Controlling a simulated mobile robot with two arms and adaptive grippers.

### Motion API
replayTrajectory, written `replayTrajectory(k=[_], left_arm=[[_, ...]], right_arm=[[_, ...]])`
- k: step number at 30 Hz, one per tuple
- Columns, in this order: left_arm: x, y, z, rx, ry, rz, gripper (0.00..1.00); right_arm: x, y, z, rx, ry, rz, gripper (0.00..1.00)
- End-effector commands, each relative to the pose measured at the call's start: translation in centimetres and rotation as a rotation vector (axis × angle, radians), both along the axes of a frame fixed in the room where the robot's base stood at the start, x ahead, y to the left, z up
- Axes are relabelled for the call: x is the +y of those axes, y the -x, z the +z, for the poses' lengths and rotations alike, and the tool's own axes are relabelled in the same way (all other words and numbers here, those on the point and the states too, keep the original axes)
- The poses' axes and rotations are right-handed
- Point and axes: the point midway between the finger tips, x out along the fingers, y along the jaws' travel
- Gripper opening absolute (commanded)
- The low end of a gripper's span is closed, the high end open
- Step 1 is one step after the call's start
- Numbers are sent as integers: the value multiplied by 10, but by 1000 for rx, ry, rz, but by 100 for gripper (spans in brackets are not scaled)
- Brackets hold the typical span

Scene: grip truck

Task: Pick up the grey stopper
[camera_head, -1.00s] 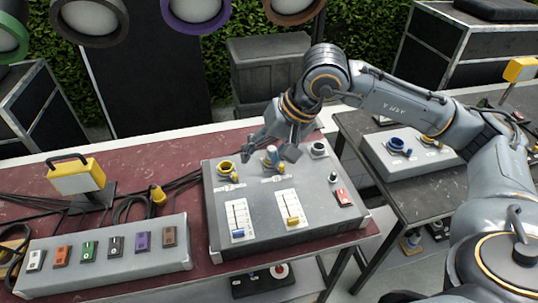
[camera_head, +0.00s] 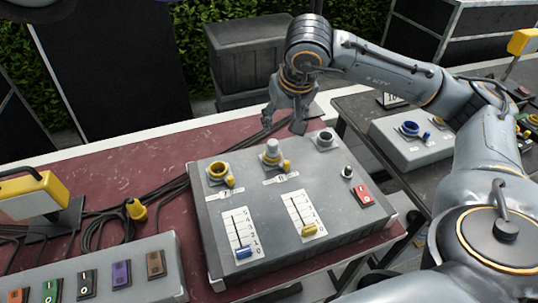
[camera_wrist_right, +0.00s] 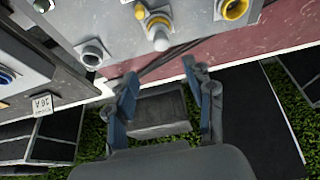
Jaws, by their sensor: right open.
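A pale grey stopper (camera_head: 271,151) stands in the middle socket at the back of the grey control box (camera_head: 225,203), with a yellow knob beside it. In the right wrist view the stopper (camera_wrist_right: 157,22) is near the top edge, beyond the fingertips. My right gripper (camera_head: 283,118) is open and empty, behind the box's back edge and apart from the stopper. Its two spread fingers (camera_wrist_right: 168,85) also show in the right wrist view. My left gripper is not in view.
A yellow ring socket (camera_head: 218,170) is left of the stopper and a grey ring socket (camera_head: 325,137) is right of it. Cables lie on the red table (camera_head: 120,165). A dark case (camera_head: 245,60) stands behind. A second box (camera_head: 410,150) sits on the right table.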

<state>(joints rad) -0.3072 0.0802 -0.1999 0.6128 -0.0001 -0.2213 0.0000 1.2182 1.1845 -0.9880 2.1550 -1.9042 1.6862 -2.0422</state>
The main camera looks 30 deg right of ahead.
Motion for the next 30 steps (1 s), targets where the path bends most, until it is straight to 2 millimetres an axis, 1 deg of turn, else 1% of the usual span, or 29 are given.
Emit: replayTrajectory(k=[6, 9, 12, 16, 19, 22, 24, 27, 30], left_arm=[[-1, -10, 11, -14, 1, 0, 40], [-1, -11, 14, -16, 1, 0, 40], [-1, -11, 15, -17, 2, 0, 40], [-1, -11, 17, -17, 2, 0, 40], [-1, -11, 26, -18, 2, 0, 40], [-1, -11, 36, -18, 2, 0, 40], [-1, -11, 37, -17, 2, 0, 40], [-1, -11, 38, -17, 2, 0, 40], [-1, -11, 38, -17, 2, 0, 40]], right_arm=[[-4, -15, -39, 8, 1, -1, 53], [-5, -22, -54, 5, 0, 0, 53], [-6, -26, -64, 3, 0, 0, 53], [-7, -29, -71, 3, 0, 0, 53], [-6, -34, -79, 4, 0, 1, 53], [-6, -42, -92, 6, 0, -1, 53], [-7, -46, -103, 4, 0, -2, 53], [-8, -49, -113, 4, 0, -2, 53], [-9, -51, -116, 1, 1, 0, 53]])
